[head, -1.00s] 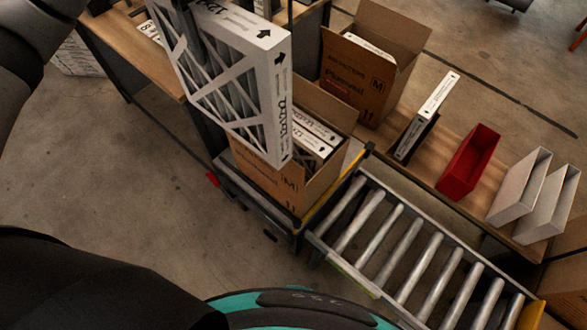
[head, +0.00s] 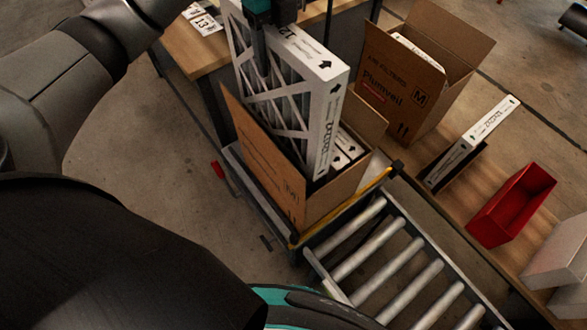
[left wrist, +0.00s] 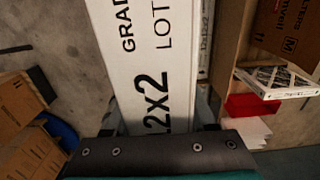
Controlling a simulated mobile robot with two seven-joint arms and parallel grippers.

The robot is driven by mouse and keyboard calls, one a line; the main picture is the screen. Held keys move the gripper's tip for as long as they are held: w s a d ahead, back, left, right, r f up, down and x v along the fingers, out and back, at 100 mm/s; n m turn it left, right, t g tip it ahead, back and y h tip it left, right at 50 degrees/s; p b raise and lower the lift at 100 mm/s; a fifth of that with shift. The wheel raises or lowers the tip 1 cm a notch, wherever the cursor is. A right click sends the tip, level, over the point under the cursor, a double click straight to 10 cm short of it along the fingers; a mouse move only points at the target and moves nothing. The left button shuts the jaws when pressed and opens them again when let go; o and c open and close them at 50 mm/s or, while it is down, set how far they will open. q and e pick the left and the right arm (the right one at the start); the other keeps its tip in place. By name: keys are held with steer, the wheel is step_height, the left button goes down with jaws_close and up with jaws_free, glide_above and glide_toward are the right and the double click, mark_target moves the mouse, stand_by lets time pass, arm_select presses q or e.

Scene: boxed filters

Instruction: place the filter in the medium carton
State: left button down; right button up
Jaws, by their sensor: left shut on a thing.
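The white pleated filter (head: 318,82) stands upright in the head view, its lower part inside the near open medium carton (head: 264,170), marked M. My left gripper (head: 268,12) is shut on the filter's top edge. In the left wrist view the filter's printed edge (left wrist: 160,60) runs straight out from the gripper (left wrist: 158,130). Other white filters (head: 345,150) stand in the carton beside the held one. The filter's bottom is hidden by the carton wall. My right gripper is not in view.
The carton sits at the end of a roller conveyor (head: 385,260). Behind it, another M carton (head: 400,85) stands on a wooden bench.

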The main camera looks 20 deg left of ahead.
mark_target(280, 112)
arm_select(q)
step_height(280, 112, down, 22)
steer(key=shift+f+b, duration=0.25)
steer(key=shift+b, duration=0.65)
steer(key=shift+f+b, duration=0.45)
steer(key=shift+f, duration=1.85)
steer(key=shift+f+b, duration=0.45)
steer(key=shift+f, duration=0.15)
steer(key=c, duration=0.5)
jaws_free()
steer(key=shift+r, duration=0.1)
step_height(280, 112, up, 13)
steer(key=p, duration=0.3)
